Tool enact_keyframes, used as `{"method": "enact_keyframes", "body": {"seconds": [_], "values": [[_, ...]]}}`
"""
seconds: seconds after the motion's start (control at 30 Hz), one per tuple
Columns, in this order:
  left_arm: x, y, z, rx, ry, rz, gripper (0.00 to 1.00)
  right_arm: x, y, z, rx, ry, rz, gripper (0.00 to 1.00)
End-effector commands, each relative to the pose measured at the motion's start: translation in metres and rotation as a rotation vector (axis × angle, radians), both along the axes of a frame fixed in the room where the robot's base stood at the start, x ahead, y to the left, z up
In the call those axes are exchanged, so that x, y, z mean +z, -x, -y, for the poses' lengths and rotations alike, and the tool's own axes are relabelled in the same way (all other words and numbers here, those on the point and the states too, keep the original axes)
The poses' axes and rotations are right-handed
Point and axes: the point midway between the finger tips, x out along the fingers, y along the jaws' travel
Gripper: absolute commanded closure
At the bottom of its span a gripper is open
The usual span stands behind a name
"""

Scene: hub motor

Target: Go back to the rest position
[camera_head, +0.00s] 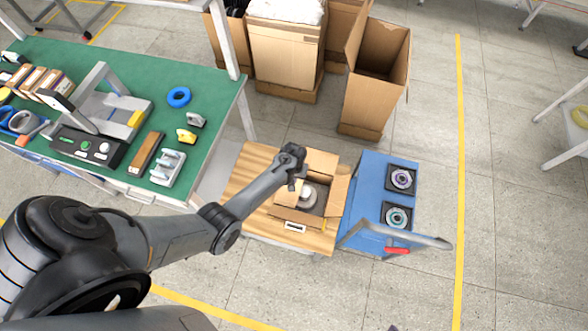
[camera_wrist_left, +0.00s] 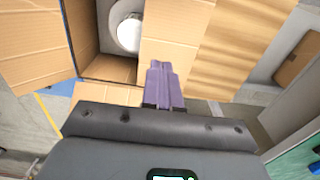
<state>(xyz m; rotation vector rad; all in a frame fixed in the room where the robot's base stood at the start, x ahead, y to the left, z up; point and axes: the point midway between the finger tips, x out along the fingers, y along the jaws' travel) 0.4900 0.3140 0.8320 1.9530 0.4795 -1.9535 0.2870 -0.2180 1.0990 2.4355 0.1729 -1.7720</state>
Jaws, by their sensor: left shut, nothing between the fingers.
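My left arm reaches in from the left in the head view. Its gripper (camera_head: 293,184) is over the left side of an open cardboard box (camera_head: 318,222) on a wooden tabletop (camera_head: 245,178). In the left wrist view the purple fingers (camera_wrist_left: 162,82) are together with nothing between them, beside the box opening. A grey-white round hub motor (camera_head: 308,196) sits inside the box, apart from the fingers; it also shows in the left wrist view (camera_wrist_left: 131,33). My right gripper is not in view.
A blue cart (camera_head: 370,175) with two round parts on dark squares stands right of the box. A green workbench (camera_head: 215,100) with tools and small parts is at left. Tall cardboard boxes (camera_head: 375,95) stand behind.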

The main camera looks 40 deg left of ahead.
Motion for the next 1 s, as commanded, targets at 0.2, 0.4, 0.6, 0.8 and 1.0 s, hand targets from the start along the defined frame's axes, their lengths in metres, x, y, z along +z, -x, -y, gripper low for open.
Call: {"method": "enact_keyframes", "body": {"seconds": [0.2, 0.4, 0.6, 0.8, 1.0], "values": [[0.017, 0.0, 0.0, 0.0, 0.0, 0.0, 1.0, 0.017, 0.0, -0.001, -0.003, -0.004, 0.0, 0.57], [0.015, 0.0, 0.0, 0.0, 0.0, 0.0, 1.0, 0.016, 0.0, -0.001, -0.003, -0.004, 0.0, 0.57], [0.015, 0.0, 0.0, 0.0, 0.0, 0.0, 1.0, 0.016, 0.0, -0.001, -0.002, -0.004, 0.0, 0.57], [0.025, 0.004, -0.003, -0.018, -0.012, 0.012, 1.0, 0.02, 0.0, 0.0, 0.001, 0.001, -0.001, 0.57], [0.064, 0.023, -0.01, -0.099, -0.055, 0.057, 1.0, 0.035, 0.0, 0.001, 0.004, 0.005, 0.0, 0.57]]}}
